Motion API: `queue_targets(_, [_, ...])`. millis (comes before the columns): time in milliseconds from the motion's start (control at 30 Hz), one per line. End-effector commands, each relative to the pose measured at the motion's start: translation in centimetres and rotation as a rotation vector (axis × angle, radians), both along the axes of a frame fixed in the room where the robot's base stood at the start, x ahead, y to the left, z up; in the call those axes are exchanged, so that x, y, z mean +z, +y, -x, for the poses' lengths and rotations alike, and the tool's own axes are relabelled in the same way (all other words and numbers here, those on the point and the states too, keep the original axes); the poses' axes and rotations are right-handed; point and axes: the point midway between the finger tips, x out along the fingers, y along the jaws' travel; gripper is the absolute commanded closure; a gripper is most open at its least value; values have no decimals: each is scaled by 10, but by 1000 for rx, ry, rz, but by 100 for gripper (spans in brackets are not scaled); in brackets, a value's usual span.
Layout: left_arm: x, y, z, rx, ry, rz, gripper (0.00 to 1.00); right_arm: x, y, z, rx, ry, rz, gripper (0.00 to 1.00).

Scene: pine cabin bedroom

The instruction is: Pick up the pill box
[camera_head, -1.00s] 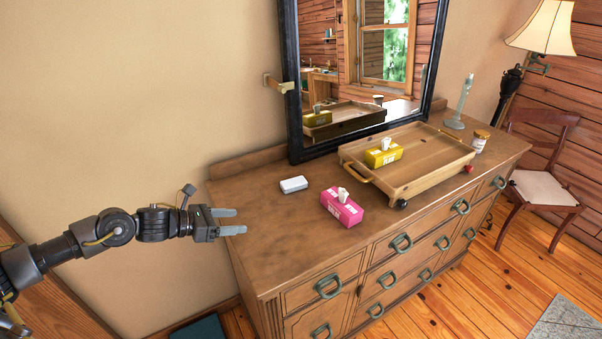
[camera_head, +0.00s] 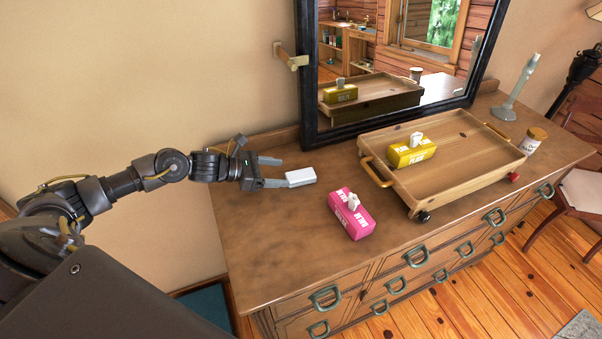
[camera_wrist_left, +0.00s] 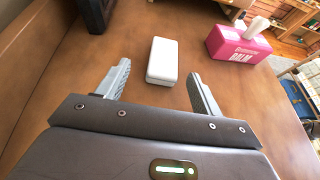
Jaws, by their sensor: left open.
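The pill box (camera_head: 300,177) is a small white rounded box lying on the left part of the wooden dresser top. My left gripper (camera_head: 273,172) is open just left of it, with its fingers pointing towards it. In the left wrist view the pill box (camera_wrist_left: 162,60) lies ahead, between the lines of the two open fingers of my left gripper (camera_wrist_left: 158,90), and slightly beyond the tips. The near end of the box looks close to the fingertips; I cannot tell whether they touch it. My right gripper is not in view.
A pink balm box (camera_head: 352,214) stands to the right of the pill box. A wooden tray (camera_head: 470,172) holding a yellow box (camera_head: 411,151) is farther right. A black-framed mirror (camera_head: 308,70) stands behind. The front left dresser top is clear.

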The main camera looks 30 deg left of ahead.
Motion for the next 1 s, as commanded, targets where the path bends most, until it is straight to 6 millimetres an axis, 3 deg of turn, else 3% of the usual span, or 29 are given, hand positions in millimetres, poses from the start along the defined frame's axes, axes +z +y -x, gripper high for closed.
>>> queue_targets(333, [-7,-12,-11,2,2,-2,34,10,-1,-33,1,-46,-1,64])
queue_targets(600, [-11,-42,-27,5,3,2,34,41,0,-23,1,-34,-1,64])
queue_targets(1000, [-24,-53,-38,3,2,-2,34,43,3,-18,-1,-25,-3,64])
